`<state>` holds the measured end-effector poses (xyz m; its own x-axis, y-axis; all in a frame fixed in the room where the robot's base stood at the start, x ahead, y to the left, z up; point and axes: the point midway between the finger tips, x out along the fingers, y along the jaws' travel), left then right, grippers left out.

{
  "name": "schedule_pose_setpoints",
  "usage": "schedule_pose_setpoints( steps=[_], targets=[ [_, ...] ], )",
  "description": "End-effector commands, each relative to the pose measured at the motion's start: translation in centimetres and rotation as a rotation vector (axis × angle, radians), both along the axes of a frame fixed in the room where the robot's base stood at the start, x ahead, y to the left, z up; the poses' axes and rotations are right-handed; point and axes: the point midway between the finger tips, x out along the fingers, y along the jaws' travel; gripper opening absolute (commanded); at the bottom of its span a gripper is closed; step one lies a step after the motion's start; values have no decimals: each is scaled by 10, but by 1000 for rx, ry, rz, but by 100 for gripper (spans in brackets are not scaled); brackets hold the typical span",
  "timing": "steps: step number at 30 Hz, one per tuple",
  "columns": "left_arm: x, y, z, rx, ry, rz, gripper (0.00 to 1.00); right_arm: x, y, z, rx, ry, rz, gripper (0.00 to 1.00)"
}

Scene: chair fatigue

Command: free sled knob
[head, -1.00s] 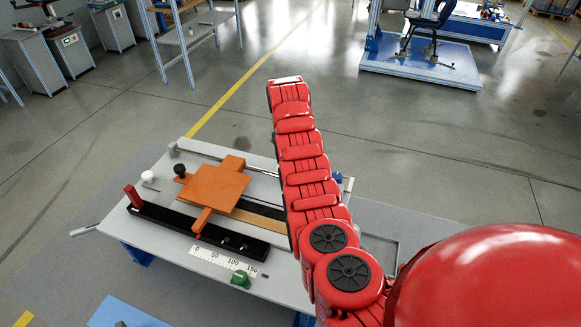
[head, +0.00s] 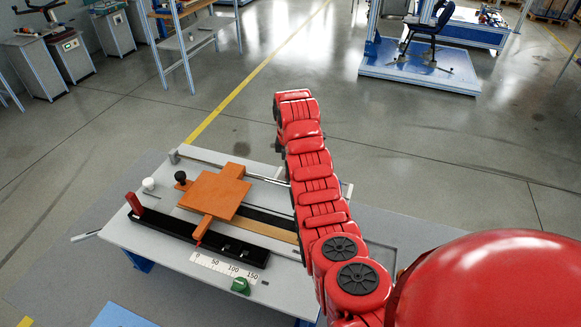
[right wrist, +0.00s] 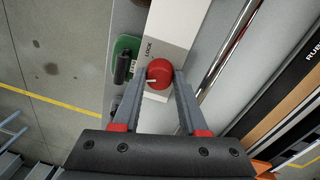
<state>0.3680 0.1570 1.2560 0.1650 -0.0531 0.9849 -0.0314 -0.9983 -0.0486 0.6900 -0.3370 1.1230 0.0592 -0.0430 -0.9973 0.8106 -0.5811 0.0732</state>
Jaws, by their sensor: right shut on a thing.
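The orange sled (head: 213,193) lies on the bench fixture, and its narrow tongue points towards the millimetre scale (head: 222,268). A black ball knob (head: 180,177) stands at the sled's left end. In the right wrist view, my right gripper (right wrist: 159,80) is shut on a round red knob (right wrist: 159,70) with a small white mark, at the end of a white plate (right wrist: 172,38) lettered LOCK. In the head view my right arm hides this gripper and the red knob. My left gripper is in no view.
A white knob (head: 149,184), an upright red block (head: 134,203) and a green knob (head: 241,284) stand on the bench (head: 150,243). In the right wrist view, a green part with a black handle (right wrist: 124,66) is left of the plate. Polished rods (right wrist: 228,55) run to the right.

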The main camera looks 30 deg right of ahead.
Motion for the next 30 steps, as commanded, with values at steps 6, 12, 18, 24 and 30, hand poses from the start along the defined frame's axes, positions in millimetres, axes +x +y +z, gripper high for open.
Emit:
schedule_pose_setpoints(
  steps=[6, 12, 18, 24, 30],
  targets=[
    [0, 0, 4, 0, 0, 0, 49, 0, -1, 1, 0, 0, 170, 0],
    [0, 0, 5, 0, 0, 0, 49, 0, -1, 1, 0, -1, 286, 0],
    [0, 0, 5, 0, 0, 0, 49, 0, -1, 0, 0, -1, 354, 0],
    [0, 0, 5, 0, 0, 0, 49, 0, -1, 0, 0, -1, 382, 0],
    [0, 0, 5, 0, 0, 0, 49, 0, -1, 0, -1, -1, 385, 0]
  ],
)
